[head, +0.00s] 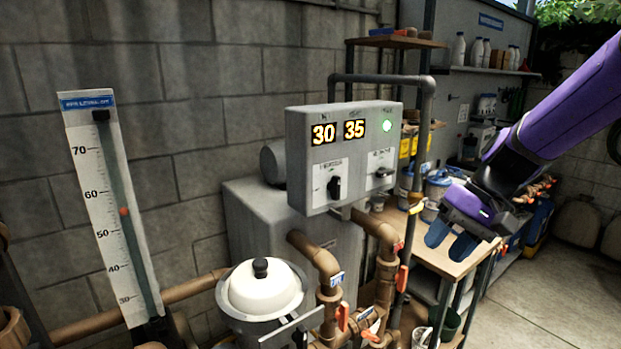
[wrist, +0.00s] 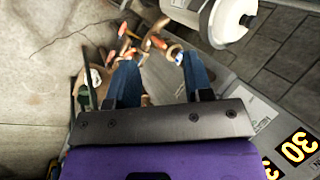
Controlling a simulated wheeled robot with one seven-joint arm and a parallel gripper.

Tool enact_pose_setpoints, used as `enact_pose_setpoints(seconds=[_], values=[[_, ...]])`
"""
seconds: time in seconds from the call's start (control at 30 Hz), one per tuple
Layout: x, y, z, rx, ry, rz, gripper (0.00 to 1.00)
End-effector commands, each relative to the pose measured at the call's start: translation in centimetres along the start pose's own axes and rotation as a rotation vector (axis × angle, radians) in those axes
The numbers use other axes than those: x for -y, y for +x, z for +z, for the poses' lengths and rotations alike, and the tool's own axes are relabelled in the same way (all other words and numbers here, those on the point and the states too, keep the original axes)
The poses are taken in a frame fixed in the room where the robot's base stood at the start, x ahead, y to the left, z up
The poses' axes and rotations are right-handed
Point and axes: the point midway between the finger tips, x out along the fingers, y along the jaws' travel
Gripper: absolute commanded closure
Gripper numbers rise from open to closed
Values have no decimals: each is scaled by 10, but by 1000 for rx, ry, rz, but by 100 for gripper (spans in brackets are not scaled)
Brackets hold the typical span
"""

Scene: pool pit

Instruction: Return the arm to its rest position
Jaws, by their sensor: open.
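My gripper (head: 452,243) is at the right in the head view, on the end of my purple arm, with its blue fingers pointing down. The fingers are apart with nothing between them. It hangs in front of the wooden bench, to the right of the control box (head: 345,150), apart from it. In the wrist view my gripper (wrist: 160,85) shows two blue fingers spread, with pipes and valves beyond them.
A white-lidded pot (head: 262,290) stands below the box, beside brown pipes (head: 318,258) with orange-handled valves. A tall gauge (head: 112,205) stands at the left. The wooden bench (head: 440,258) holds buckets behind my gripper. Concrete floor (head: 550,300) is open at the lower right.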

Motion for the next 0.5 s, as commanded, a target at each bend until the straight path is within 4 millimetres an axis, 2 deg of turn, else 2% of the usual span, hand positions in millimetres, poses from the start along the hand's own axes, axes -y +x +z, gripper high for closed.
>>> enact_pose_setpoints(seconds=[0.1,0.5], values=[[4,-20,26,-54,-35,84,53],[0,-73,106,-267,-116,329,53]])
